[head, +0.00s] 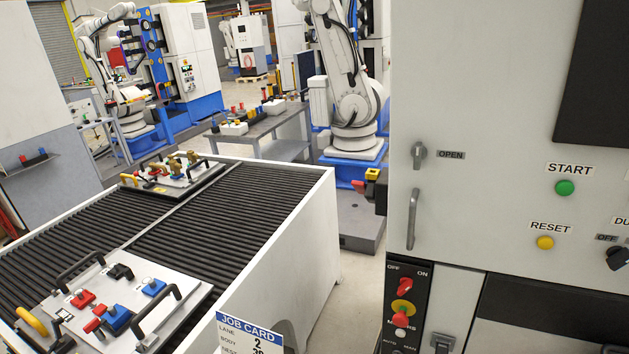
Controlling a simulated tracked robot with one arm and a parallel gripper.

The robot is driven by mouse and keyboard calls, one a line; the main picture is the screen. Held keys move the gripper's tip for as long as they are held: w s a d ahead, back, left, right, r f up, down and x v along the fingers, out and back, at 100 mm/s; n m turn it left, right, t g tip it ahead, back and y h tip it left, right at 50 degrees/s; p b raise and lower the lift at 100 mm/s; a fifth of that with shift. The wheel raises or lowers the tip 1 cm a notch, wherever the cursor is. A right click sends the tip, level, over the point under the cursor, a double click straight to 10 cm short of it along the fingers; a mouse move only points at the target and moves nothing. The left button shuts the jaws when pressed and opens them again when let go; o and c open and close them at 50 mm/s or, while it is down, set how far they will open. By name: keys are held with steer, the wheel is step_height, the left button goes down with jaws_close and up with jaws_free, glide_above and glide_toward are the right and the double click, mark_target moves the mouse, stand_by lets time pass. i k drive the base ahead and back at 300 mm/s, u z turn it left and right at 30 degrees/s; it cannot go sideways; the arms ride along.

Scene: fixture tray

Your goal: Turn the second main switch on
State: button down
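A switch with a red handle on a yellow disc (402,308) is on a narrow black panel at the lower right, under the labels OFF and ON. Its handle stands roughly upright, and I cannot tell which label it points to. The words AUTO and MAN show below it, at the frame's lower edge. A black rotary knob (618,257) at the right edge has an OFF label and is partly cut off. I cannot tell which switch is the second main one. My gripper is not in view.
The grey cabinet (480,110) carries a latch marked OPEN, a green START button (565,188) and a yellow RESET button (545,242). A white-sided roller conveyor (290,240) with fixture trays (185,300) fills the left. A strip of floor separates it from the cabinet.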

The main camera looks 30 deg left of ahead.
mark_target(368, 190)
steer(key=u, duration=0.1)
steer(key=i, duration=1)
steer(key=z, duration=0.05)
